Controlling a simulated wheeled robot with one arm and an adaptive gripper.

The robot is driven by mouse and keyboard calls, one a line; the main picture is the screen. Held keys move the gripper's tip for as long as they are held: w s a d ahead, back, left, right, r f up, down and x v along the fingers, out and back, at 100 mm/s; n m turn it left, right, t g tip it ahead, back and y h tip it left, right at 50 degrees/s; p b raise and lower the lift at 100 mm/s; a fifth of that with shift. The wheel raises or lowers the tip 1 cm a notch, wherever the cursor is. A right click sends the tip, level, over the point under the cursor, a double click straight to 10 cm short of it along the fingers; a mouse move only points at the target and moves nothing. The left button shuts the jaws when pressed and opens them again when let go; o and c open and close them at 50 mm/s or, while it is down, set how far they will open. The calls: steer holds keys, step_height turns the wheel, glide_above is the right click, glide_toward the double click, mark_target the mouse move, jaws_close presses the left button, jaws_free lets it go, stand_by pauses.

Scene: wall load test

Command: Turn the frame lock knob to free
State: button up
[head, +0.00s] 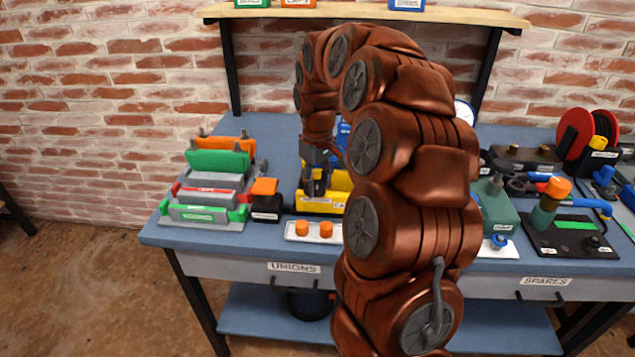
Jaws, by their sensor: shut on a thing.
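My gripper (315,187) points down at the yellow labelled unit (321,207) on the blue workbench. Its dark fingers are shut on a small dark part at that unit, which I take to be the frame lock knob. The fingers hide most of the knob, so its turn position cannot be read. My large copper-coloured arm covers the right side of the yellow unit and whatever stands behind it.
Left of the gripper are a black box with an orange top (265,200) and a rack of green, red and orange bars (212,190). A white plate with orange knobs (314,231) lies in front. Several devices crowd the bench's right. A shelf (270,12) hangs above.

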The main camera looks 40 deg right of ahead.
mark_target(317, 184)
steer(key=shift+r, duration=0.1)
steer(key=o, duration=1.1)
steer(key=shift+o, duration=0.2)
step_height(317, 184, up, 12)
stand_by(0.3)
stand_by(0.4)
